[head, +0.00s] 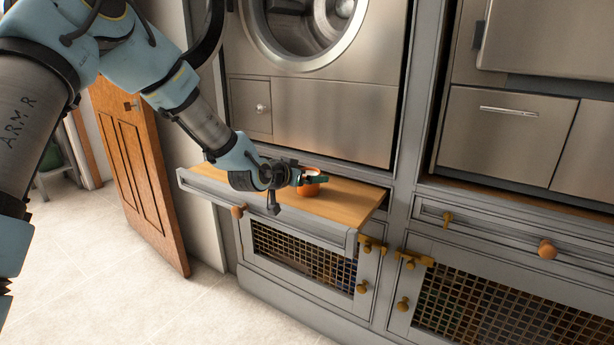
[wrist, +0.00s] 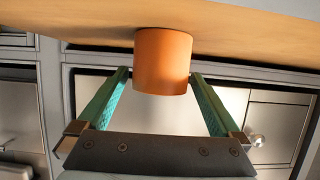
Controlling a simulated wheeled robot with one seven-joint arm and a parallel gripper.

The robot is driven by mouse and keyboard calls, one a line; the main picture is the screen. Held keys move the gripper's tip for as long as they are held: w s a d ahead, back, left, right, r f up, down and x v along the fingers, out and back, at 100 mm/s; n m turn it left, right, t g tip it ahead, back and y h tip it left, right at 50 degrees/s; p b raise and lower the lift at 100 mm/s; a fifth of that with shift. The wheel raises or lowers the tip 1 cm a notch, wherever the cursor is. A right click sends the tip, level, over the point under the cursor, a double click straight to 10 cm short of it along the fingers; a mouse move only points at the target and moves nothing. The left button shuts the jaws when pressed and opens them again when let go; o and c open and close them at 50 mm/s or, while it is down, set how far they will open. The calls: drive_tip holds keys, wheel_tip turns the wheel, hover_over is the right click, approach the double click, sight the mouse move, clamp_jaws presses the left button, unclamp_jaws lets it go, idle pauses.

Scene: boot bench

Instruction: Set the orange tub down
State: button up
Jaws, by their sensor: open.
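The orange tub (head: 309,190) stands on the wooden pull-out board (head: 345,203) below the steel machine. In the wrist view, which looks upside down, the tub (wrist: 163,62) meets the board (wrist: 235,35) at the top of the picture. My gripper (head: 303,178) is at the tub, partly hiding it in the head view. In the wrist view its green fingers (wrist: 160,76) are spread on either side of the tub, close to its sides. They look open and not closed on it. Whether a fingertip still touches the tub, I cannot tell.
The steel machine with a round door (head: 300,30) rises behind the board. The board's right part is clear. Mesh-fronted cabinets (head: 300,255) lie below, with a wooden knob (head: 238,211) on the front. An orange-brown door (head: 138,170) stands at left.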

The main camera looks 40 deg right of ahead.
drive_tip(key=shift+r, duration=0.2)
drive_tip(key=v, duration=1.2)
drive_tip(key=w+a+f+n+t+y, duration=0.1)
drive_tip(key=w+a+f+n+y, duration=0.15)
drive_tip(key=a, duration=0.55)
drive_tip(key=w+a+f+n+y, duration=0.1)
drive_tip(key=w+a+y, duration=0.25)
drive_tip(key=a, duration=0.35)
drive_tip(key=w+a+f+n+t+y, duration=0.15)
drive_tip(key=w+a, duration=0.25)
drive_tip(key=a, duration=0.4)
drive_tip(key=s+a+n+g+y, duration=0.2)
drive_tip(key=s+a+n, duration=0.2)
drive_tip(key=a, duration=0.8)
drive_tip(key=s+a+n+g+y, duration=0.2)
drive_tip(key=s+a+n, duration=0.3)
drive_tip(key=a, duration=0.8)
drive_tip(key=shift+s+r+y, duration=0.25)
drive_tip(key=shift+s+y, duration=0.05)
drive_tip(key=shift+y, duration=0.45)
drive_tip(key=shift+r+g, duration=0.1)
drive_tip(key=shift+g, duration=0.15)
